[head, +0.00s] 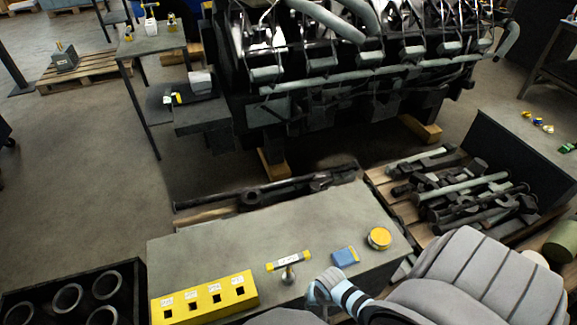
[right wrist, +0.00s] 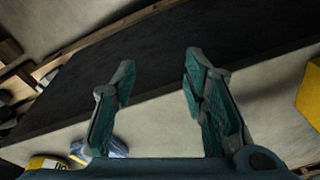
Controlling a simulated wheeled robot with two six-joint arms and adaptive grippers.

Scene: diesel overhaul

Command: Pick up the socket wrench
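The socket wrench (head: 288,262) is on the grey bench (head: 215,240), between a yellow block with square holes (head: 205,298) and a blue item (head: 345,256). It has a crossbar with yellow ends and a white label, above a short metal part. My right gripper (right wrist: 160,72) is open in the right wrist view, with nothing between its teal fingers. There it is over the bench edge, with the yellow block (right wrist: 311,95) at right and the blue item (right wrist: 100,149) at lower left. The wrench cannot be made out in that view. My left gripper is not in view.
A round yellow tin (head: 379,238) stands at the bench's right end. A pallet of metal tools and rods (head: 450,190) lies to the right. The large engine (head: 340,75) stands behind. A dark crate with rings (head: 75,297) is at lower left. The bench's back left is clear.

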